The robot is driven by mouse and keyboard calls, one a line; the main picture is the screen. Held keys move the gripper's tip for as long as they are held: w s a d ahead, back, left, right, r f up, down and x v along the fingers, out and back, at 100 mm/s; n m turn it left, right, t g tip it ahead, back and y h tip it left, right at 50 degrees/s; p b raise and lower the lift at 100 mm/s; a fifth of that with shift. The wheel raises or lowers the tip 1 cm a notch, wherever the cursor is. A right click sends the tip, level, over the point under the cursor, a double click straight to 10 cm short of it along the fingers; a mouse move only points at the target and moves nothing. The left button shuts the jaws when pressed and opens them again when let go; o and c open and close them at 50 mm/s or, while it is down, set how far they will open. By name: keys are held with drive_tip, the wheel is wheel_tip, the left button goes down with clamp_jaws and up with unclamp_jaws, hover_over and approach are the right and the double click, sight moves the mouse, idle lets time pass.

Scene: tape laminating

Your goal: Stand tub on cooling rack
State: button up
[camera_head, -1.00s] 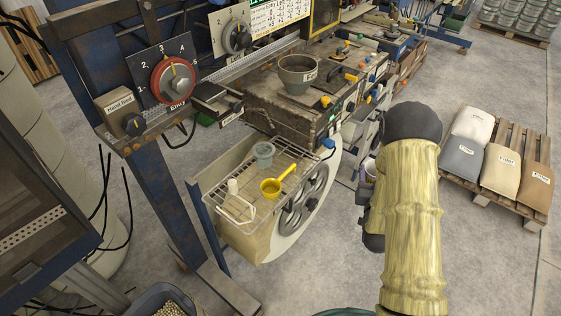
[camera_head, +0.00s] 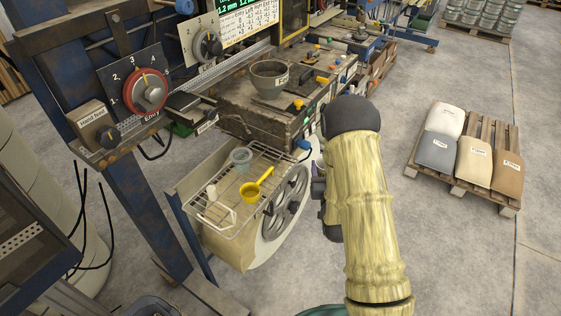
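The wire cooling rack (camera_head: 262,152) lies across the top of a pale drum housing, left of my arm. A small grey-blue tub (camera_head: 241,160) stands upright on its far part, open top up. A larger grey-green tub (camera_head: 270,80) with a label stands on the worn machine block behind the rack. My gripper (camera_head: 318,187) is a dark shape at the right of the rack, mostly hidden behind my arm's yellowish sleeve. A small purple-and-white thing (camera_head: 317,167) shows beside it. I cannot tell whether it is held, and the fingers are not visible.
A yellow ladle (camera_head: 256,188) and a white handled item (camera_head: 220,206) are also on the rack. A control post with dials (camera_head: 146,92) stands at the left. A pallet with sacks (camera_head: 470,155) is at the right. Open floor (camera_head: 460,260) lies at the lower right.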

drive_tip(key=w+a+r+n+y, duration=0.1)
drive_tip(key=w+a+r, duration=0.2)
drive_tip(key=a+r, duration=0.3)
drive_tip(key=w+a+r+n+y, duration=0.1)
drive_tip(key=w+a+r, duration=0.3)
drive_tip(key=r, duration=0.9)
drive_tip(key=a+y, duration=0.1)
drive_tip(key=a, duration=0.2)
drive_tip(key=shift+w+a+r, duration=0.15)
drive_tip(key=shift+r, duration=0.2)
wheel_tip(320, 180, down, 14)
drive_tip(key=p, duration=0.2)
drive_tip(key=shift+f+p, duration=0.3)
drive_tip(key=shift+f, duration=1.7)
